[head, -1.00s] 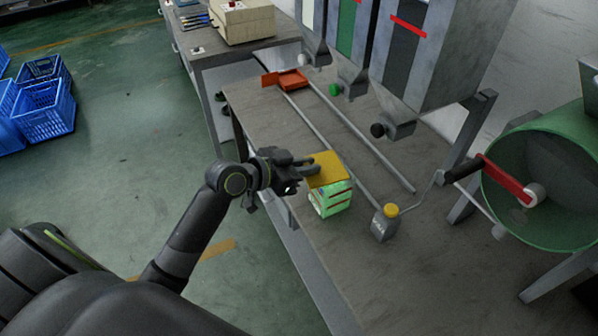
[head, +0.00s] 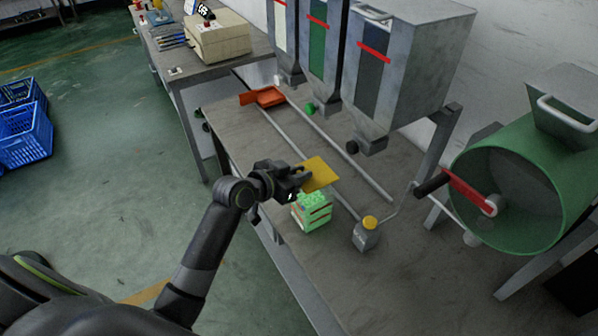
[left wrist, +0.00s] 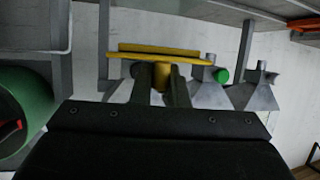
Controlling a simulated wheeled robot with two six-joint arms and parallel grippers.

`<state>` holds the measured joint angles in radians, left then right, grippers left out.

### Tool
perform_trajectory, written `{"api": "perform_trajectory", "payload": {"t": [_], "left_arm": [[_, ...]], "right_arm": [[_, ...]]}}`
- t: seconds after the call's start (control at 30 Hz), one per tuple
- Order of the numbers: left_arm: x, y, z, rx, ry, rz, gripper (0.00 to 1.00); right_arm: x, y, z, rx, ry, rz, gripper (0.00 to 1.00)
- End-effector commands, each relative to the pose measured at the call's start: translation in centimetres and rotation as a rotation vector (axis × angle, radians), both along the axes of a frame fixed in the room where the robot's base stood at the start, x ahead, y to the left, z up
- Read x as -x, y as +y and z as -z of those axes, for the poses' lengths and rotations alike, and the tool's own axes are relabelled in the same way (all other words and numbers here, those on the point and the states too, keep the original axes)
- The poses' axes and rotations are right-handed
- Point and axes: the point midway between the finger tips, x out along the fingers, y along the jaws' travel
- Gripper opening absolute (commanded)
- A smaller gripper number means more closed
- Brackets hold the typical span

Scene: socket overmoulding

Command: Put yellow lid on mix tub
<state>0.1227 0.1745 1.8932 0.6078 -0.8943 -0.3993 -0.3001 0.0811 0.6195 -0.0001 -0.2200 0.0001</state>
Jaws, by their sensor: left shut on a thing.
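My left gripper (head: 302,178) is shut on the yellow lid (head: 321,174), a flat square plate. In the left wrist view the lid (left wrist: 155,52) shows edge-on beyond the fingers (left wrist: 161,82), with a yellow part between them. A small light green box with reddish bands, probably the mix tub (head: 315,219), stands on the table below the gripper. Its top is uncovered and shows bright green contents. In the head view the lid appears above and beyond the tub, apart from it. My right gripper is not in view.
A grey container with a yellow cap (head: 366,235) stands right of the tub. Two long rods (head: 340,155) run along the grey table (head: 235,135). An orange scoop (head: 268,96) lies at the far end. Grey hoppers (head: 408,70) and a green drum (head: 525,185) stand along the right.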

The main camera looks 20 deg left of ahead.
Motion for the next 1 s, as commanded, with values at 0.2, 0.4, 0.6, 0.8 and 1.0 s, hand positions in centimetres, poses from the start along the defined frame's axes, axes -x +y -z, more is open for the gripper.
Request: {"api": "perform_trajectory", "payload": {"t": [0.2,0.4,0.6,0.8,1.0], "left_arm": [[0.0,0.0,1.3,0.000,0.000,0.001,0.00],[0.0,0.0,2.5,0.000,0.000,0.001,0.00],[0.0,0.0,3.7,0.000,0.000,0.001,0.00],[0.0,0.0,4.9,0.000,0.000,0.000,0.00],[0.0,0.0,5.6,0.000,0.000,0.000,0.00]], "right_arm": [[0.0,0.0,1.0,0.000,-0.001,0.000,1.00],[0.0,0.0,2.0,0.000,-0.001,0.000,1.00],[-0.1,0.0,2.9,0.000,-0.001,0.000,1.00],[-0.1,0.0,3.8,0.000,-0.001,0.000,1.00],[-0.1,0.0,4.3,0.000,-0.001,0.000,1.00]]}}
